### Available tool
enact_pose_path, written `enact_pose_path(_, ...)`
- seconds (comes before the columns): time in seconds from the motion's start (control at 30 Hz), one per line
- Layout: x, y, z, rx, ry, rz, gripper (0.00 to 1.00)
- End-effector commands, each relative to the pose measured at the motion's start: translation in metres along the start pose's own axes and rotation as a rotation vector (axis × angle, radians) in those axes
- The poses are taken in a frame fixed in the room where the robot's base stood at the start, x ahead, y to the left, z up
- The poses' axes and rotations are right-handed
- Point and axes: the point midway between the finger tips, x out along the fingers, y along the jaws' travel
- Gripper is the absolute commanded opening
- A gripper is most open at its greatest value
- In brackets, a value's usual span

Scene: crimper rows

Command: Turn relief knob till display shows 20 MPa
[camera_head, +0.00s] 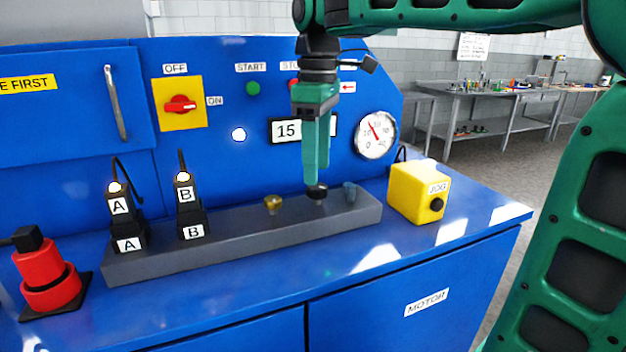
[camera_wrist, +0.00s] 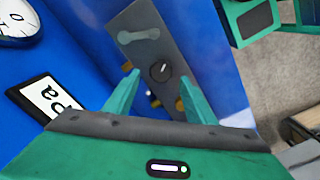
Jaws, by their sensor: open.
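The black round knob (camera_head: 317,192) sits on the grey manifold block, between a brass knob (camera_head: 273,204) and a grey-blue lever (camera_head: 350,191). My gripper (camera_head: 315,181) points down right over the black knob. In the wrist view the black knob (camera_wrist: 161,71) has a white mark and shows between the two open fingertips (camera_wrist: 159,75). I cannot tell whether the fingers reach around it or stop just above. The display (camera_head: 286,130) reads 15; my gripper hides its right part. The display also shows in the wrist view (camera_wrist: 52,98).
A round gauge (camera_head: 376,134) with a red needle is right of the display. A yellow JOG box (camera_head: 418,192) stands right of the manifold block (camera_head: 240,235). Connectors A (camera_head: 122,215) and B (camera_head: 188,205) with cables rise at its left end. A red cylinder (camera_head: 44,275) stands far left.

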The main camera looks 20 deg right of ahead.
Motion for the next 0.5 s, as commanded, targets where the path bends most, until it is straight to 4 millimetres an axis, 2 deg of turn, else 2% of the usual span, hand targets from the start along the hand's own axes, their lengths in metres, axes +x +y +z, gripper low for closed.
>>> enact_pose_path(0.2, 0.029, 0.000, 0.001, 0.001, -0.001, -0.001, 0.50)
enact_pose_path(0.5, 0.040, 0.000, 0.001, 0.002, 0.000, 0.001, 0.50)
